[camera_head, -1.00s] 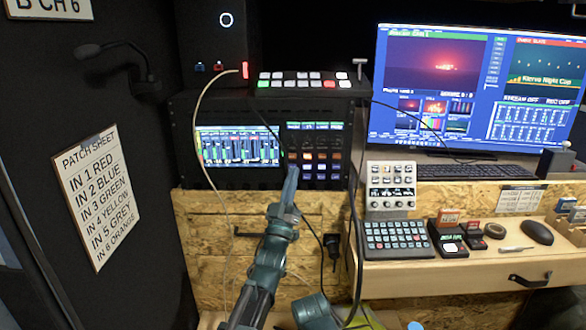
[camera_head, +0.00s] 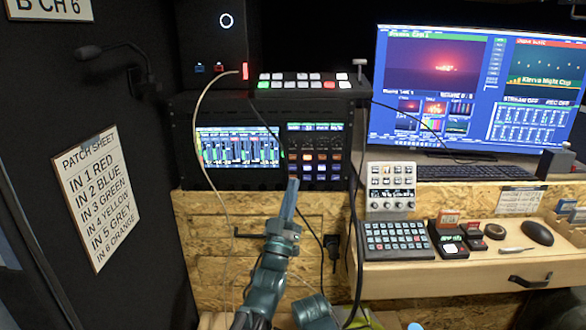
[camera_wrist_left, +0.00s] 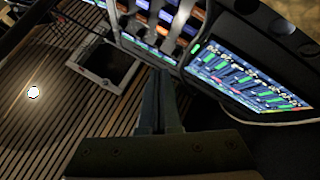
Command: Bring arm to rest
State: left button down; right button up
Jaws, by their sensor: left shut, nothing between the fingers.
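My left arm (camera_head: 262,283) reaches up from the bottom of the head view. My left gripper (camera_head: 292,184) is shut and empty. Its tip is just below the lower edge of the rack unit with the audio screen (camera_head: 240,147) and lit buttons (camera_head: 313,165), as seen in the head view. In the left wrist view the shut fingers (camera_wrist_left: 162,80) point toward the same panel, with the screen (camera_wrist_left: 250,78) at the right. I cannot tell whether the tip touches the panel. My right gripper is not in view.
A switcher (camera_head: 305,80) sits on top of the rack. A pale cable (camera_head: 205,110) and dark cables (camera_head: 357,200) hang near my arm. To the right, a desk (camera_head: 440,275) holds a keypad (camera_head: 395,237), card boxes and a mouse (camera_head: 538,233). A monitor (camera_head: 475,90) stands behind.

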pick_arm(q)
jog(key=w+d+f+g+y, duration=0.25)
jog(key=f+g, duration=0.45)
jog(key=f, duration=0.6)
jog(key=s+a+f+m+g+y, duration=0.2)
jog(key=s+f+g, duration=0.45)
jog(key=f, duration=0.45)
jog(key=s+a+f+m+g+y, duration=0.1)
jog(key=s+a+f+g+y, duration=0.2)
jog(key=s+f+g, duration=0.55)
jog(key=s+a+f+m+g+y, duration=0.1)
jog(key=s+a+f+g, duration=0.1)
jog(key=s, duration=0.4)
jog(key=s+a+f+g+y, duration=0.1)
jog(key=s+a+f+g, duration=0.1)
jog(key=s, duration=0.4)
notch_tip(320, 180, up, 27)
jog(key=p, duration=2.7)
jog(key=shift+w+d+t, duration=0.3)
jog(key=shift+w, duration=0.1)
jog(key=shift+r, duration=0.1)
